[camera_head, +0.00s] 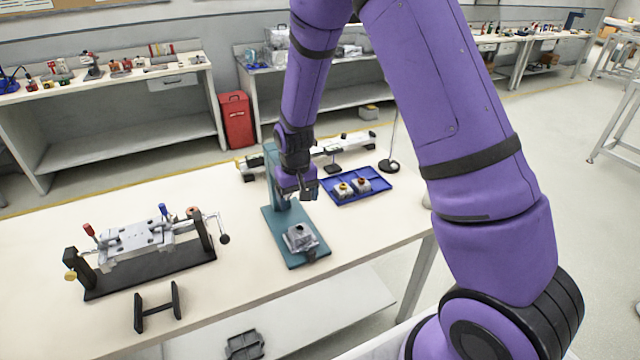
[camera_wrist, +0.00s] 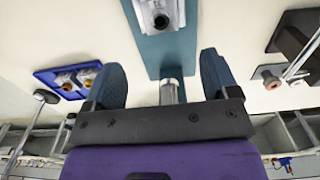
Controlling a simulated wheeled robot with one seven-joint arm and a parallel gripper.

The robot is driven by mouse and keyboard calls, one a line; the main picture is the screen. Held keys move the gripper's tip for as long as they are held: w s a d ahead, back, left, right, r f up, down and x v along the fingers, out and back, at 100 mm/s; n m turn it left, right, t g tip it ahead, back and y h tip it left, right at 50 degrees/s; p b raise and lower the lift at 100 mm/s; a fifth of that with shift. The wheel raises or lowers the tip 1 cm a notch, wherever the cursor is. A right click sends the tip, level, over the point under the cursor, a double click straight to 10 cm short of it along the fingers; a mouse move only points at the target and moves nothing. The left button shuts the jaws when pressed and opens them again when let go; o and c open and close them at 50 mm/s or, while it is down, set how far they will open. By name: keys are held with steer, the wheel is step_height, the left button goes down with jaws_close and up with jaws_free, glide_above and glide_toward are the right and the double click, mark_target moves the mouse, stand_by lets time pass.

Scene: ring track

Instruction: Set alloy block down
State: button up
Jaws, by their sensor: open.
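The grey alloy block (camera_head: 300,237) sits on the base of a teal stand (camera_head: 285,215) near the front of the table. In the wrist view the block (camera_wrist: 158,14) lies at the top, on the teal plate (camera_wrist: 165,55) and beyond the fingertips. My gripper (camera_head: 308,193) is above and behind the block, apart from it, close to the stand's upright. In the wrist view the two fingers (camera_wrist: 162,72) are spread with no block between them. A silver cylinder (camera_wrist: 169,92) shows between them, near the palm; I cannot tell how far below it lies.
A black-based fixture (camera_head: 150,265) with red and blue handles stands left. A small black stand (camera_head: 157,309) is at front left. A thin rod on a round base (camera_head: 388,166) rises behind the tray.

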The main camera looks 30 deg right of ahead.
steer(key=s+d+r+t, duration=0.15)
steer(key=s+r, duration=0.35)
steer(key=r, duration=0.7)
steer(key=s+d+r+t, duration=0.15)
steer(key=s+r, duration=0.35)
steer(key=r, duration=0.6)
steer(key=s+d+r+t, duration=0.1)
steer(key=s+d+r, duration=0.1)
steer(key=s+r, duration=0.3)
steer(key=s+d+r+t, duration=0.1)
steer(key=s+r, duration=0.4)
steer(key=s, duration=0.9)
steer(key=shift+s+d+r, duration=0.2)
steer(key=shift+d, duration=0.25)
